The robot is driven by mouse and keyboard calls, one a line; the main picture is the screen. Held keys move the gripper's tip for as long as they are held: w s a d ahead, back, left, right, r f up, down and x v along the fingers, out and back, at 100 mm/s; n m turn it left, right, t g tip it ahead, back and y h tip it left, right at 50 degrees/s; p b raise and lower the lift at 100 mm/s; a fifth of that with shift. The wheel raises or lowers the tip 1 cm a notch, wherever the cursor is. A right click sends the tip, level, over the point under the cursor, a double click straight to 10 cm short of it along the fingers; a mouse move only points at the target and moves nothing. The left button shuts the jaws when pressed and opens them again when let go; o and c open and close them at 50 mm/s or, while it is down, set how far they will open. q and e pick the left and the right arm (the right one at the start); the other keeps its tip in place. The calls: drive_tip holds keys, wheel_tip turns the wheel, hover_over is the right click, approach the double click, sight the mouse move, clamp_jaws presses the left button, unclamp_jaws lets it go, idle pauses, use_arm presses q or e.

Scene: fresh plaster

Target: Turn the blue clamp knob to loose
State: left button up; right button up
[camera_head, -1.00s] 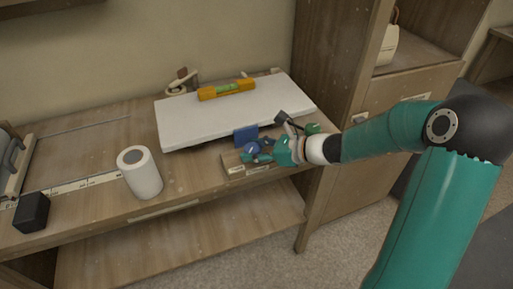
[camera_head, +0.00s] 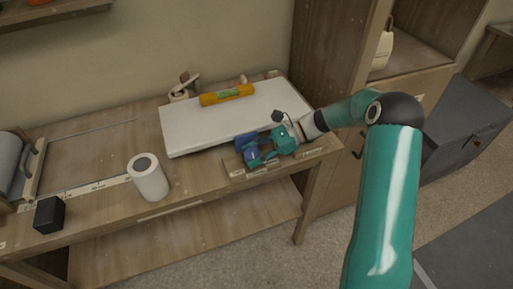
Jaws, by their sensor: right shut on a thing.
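The blue clamp knob (camera_head: 252,157) sits at the front edge of the bench, below a blue clamp body (camera_head: 244,139) beside the white board (camera_head: 195,128). My right gripper (camera_head: 262,154) comes in from the right and is shut on the knob. Its fingers cover part of the knob, and any mark on it is too small to read. My left gripper is not in view.
A white roll (camera_head: 149,178) and a black block (camera_head: 49,214) stand to the left on the bench. A wooden cabinet (camera_head: 338,50) rises at the right. A labelled wooden strip (camera_head: 288,161) runs along the front edge by the clamp.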

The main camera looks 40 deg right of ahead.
drive_tip(key=shift+a+n+g+y, duration=0.15)
drive_tip(key=shift+n+g+y, duration=0.05)
drive_tip(key=shift+n+g, duration=0.55)
drive_tip(key=shift+a+n+g+y, duration=0.1)
drive_tip(key=shift+n+g+y, duration=0.1)
drive_tip(key=shift+n+g, duration=0.5)
drive_tip(key=shift+s+f+g, duration=0.1)
drive_tip(key=shift+s+g, duration=0.05)
drive_tip(key=shift+g, duration=0.2)
drive_tip(key=o, duration=0.9)
drive_tip(key=shift+d, duration=0.15)
